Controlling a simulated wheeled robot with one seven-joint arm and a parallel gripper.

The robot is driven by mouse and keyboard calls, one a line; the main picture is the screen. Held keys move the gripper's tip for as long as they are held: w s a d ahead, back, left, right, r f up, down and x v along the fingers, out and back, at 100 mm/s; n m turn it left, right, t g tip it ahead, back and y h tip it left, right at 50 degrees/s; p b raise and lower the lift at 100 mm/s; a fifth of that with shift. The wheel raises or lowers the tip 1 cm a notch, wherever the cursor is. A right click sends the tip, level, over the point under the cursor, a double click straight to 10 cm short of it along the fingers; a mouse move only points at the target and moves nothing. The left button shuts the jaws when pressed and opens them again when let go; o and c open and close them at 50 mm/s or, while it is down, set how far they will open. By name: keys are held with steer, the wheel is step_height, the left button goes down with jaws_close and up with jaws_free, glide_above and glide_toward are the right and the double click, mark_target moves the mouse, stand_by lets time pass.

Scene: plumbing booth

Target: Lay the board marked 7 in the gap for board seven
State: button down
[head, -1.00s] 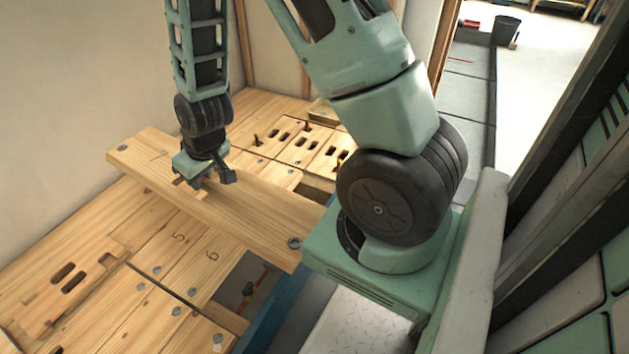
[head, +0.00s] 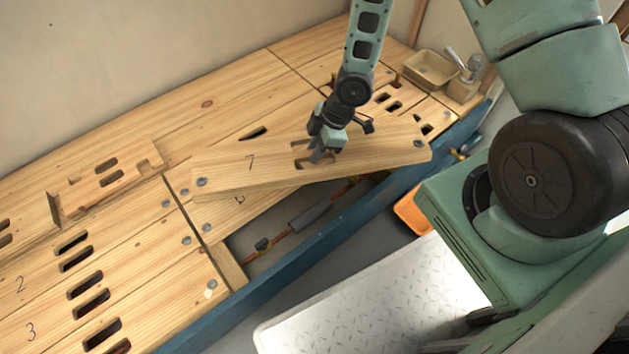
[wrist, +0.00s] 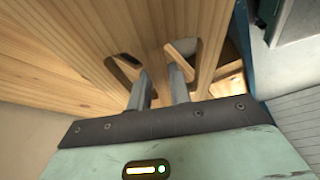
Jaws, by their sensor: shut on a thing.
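The board marked 7 (head: 250,175) is a light wooden plank with a bolt at each end, held above the floor of boards. My gripper (head: 318,154) is shut on it at its slots near the middle. In the wrist view the fingers (wrist: 162,90) reach into the board's two slots (wrist: 190,62). The gap for board seven (head: 290,232) is a long opening along the blue edge, with pipe and a valve showing inside. The held board hangs over the gap's far part and covers most of board 6 (head: 240,199).
Boards 2 (head: 22,284) and 3 (head: 32,328) lie at the left. A loose-looking wooden piece (head: 105,180) sits on the boards at left. A wooden tray (head: 430,70) stands at the back right. A blue beam (head: 300,290) borders the gap.

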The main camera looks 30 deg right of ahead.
steer(key=s+a+f+n+g+b, duration=0.1)
steer(key=s+f+n+b, duration=0.1)
steer(key=f, duration=0.3)
steer(key=s+a+f+n+g+b, duration=0.1)
steer(key=s+a+f+n+b, duration=0.1)
steer(key=f+n+b, duration=0.1)
step_height(320, 180, down, 3)
steer(key=shift+s+r+b, duration=0.1)
steer(key=shift+s+b, duration=0.25)
steer(key=shift+b, duration=0.1)
steer(key=shift+p, duration=0.5)
stand_by(0.4)
steer(key=shift+f, duration=0.25)
stand_by(0.3)
steer(key=shift+f+b, duration=0.3)
steer(key=shift+f+b, duration=0.4)
steer(key=shift+f, duration=0.9)
stand_by(0.8)
steer(key=c, duration=1.2)
jaws_free()
steer(key=shift+d, duration=0.1)
